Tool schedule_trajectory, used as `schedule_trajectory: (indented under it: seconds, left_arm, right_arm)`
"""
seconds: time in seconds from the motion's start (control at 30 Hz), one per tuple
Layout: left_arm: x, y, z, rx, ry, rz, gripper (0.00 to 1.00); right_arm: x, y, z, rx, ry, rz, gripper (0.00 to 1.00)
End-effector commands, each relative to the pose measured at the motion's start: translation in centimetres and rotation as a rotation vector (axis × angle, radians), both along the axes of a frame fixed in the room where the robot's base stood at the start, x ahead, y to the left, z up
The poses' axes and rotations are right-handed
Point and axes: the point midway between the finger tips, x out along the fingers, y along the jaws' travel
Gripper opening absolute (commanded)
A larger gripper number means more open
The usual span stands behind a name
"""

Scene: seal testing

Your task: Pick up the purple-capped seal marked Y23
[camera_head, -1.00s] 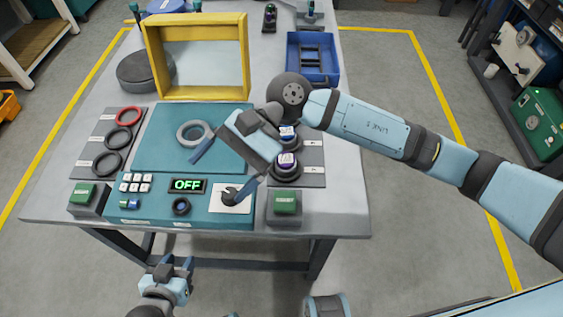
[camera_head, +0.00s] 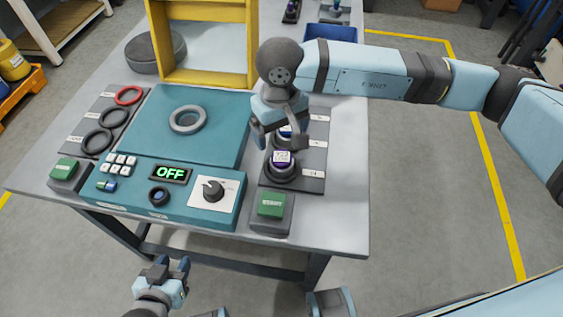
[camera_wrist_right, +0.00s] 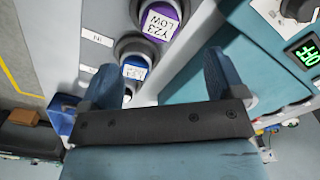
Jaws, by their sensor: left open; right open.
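The purple-capped seal (camera_head: 282,160) stands upright on the dark grey rack (camera_head: 310,160) at the right of the table. In the right wrist view its label reads Y23 LOW (camera_wrist_right: 160,20), and it is beyond the fingertips. A blue-capped seal (camera_head: 286,131) stands behind it, partly hidden by my right gripper; it also shows in the right wrist view (camera_wrist_right: 134,68). My right gripper (camera_head: 279,140) is open and empty, above the rack by the two seals. My left gripper (camera_head: 172,268) is open and empty, in front of the table.
A teal test panel (camera_head: 200,115) with a grey ring (camera_head: 188,119), a knob (camera_head: 213,190) and an OFF display (camera_head: 171,174) is left of the rack. A green button box (camera_head: 270,206) stands in front. A yellow frame (camera_head: 205,75) stands behind. Floor right of the table is clear.

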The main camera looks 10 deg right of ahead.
Motion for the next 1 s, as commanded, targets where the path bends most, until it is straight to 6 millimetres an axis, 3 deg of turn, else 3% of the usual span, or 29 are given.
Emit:
schedule_trajectory:
  seconds: [0.1,0.43,0.7,0.93,0.97,1.0]
  left_arm:
    - [0.1,0.0,0.0,-0.002,-0.003,0.000,0.43]
    - [0.1,-0.1,0.2,-0.005,-0.008,0.000,0.43]
    - [0.1,-0.1,0.0,-0.006,-0.008,-0.001,0.43]
    - [0.1,-0.1,0.1,-0.006,-0.008,-0.001,0.43]
    - [0.1,-0.1,0.1,-0.006,-0.008,-0.001,0.43]
    - [0.1,-0.2,0.1,-0.006,-0.008,-0.001,0.43]
  right_arm:
    - [-0.1,0.0,-2.0,0.000,0.003,-0.002,0.88]
    - [-0.4,0.0,-4.3,0.001,0.003,0.000,0.88]
    - [-0.9,0.0,-8.1,0.001,0.002,-0.002,0.88]
    - [-0.8,0.0,-8.4,0.002,0.001,-0.001,0.88]
    - [-0.8,0.0,-8.4,0.002,0.001,-0.001,0.86]
    - [-0.8,0.0,-8.4,0.002,0.001,-0.001,0.77]
